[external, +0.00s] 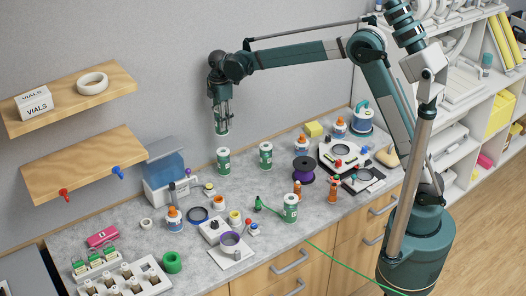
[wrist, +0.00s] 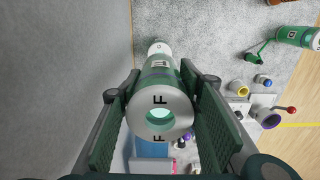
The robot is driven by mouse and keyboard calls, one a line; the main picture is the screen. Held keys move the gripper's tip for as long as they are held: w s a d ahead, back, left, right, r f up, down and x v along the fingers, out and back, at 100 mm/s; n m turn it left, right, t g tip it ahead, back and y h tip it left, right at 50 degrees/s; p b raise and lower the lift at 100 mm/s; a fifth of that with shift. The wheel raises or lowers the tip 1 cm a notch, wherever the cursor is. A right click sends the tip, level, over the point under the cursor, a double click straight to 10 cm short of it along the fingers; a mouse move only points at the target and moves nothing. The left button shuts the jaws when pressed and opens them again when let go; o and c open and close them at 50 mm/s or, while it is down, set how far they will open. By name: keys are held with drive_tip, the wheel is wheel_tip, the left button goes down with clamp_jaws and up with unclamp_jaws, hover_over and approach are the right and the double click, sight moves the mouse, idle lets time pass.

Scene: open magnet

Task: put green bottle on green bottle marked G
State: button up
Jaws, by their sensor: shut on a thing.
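My gripper (external: 222,118) points down and is shut on a green bottle (external: 222,128) with a white end. In the wrist view the held green bottle (wrist: 160,112) sits between the two pads, with the letter F on its pale ring-shaped end. A standing green bottle (external: 223,161) is on the counter just below, with a visible gap. A second green bottle (external: 265,155) stands to its right, and a third (external: 290,207) stands nearer the front. It is too small to tell which bottle is marked G. A white round top (wrist: 160,48) shows beyond the held bottle.
A white-and-blue device (external: 165,178) stands left of the bottles. Wooden shelves (external: 84,164) are on the wall at left.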

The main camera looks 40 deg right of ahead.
drive_tip(key=shift+f, duration=0.1)
idle(0.3)
hover_over(223, 151)
drive_tip(key=shift+w+d+f, duration=0.1)
drive_tip(key=shift+f, duration=2.9)
drive_tip(key=shift+f+p, duration=0.3)
drive_tip(key=shift+f, duration=1.6)
drive_tip(key=shift+f, duration=0.15)
drive_tip(key=o, duration=1.1)
wheel_tip(223, 151, up, 12)
drive_tip(key=shift+r, duration=0.15)
